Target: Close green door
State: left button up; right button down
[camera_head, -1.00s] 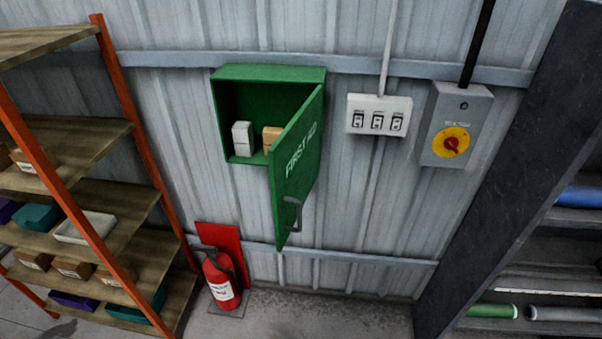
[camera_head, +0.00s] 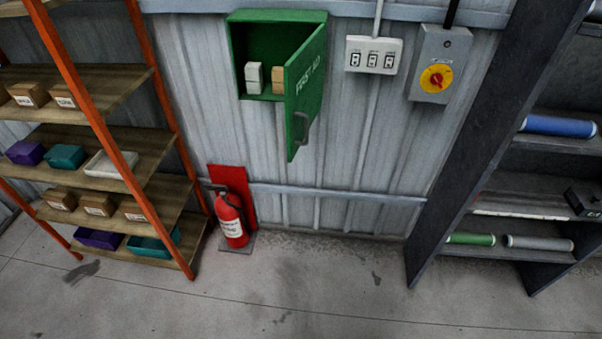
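A green first aid cabinet (camera_head: 250,17) is fixed to the corrugated wall near the top middle of the head view. Its green door (camera_head: 306,88) is hinged on the right side and stands open, swung out from the wall. The door bears the words FIRST AID and a grey handle (camera_head: 302,128) near its lower free edge. Inside the cabinet are a white box (camera_head: 253,77) and a tan box (camera_head: 278,80), the latter partly hidden by the door. Neither of my grippers shows in the view.
A red fire extinguisher (camera_head: 232,220) stands on the floor below the cabinet. An orange-framed shelf (camera_head: 150,175) with boxes is at the left, a dark rack (camera_head: 463,150) at the right. Switches (camera_head: 371,55) and an isolator (camera_head: 438,65) are right of the door. The front floor is clear.

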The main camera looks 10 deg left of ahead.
aim_at(303, 73)
jog(key=u, duration=0.45)
jog(key=i, duration=0.4)
jog(key=u, duration=0.3)
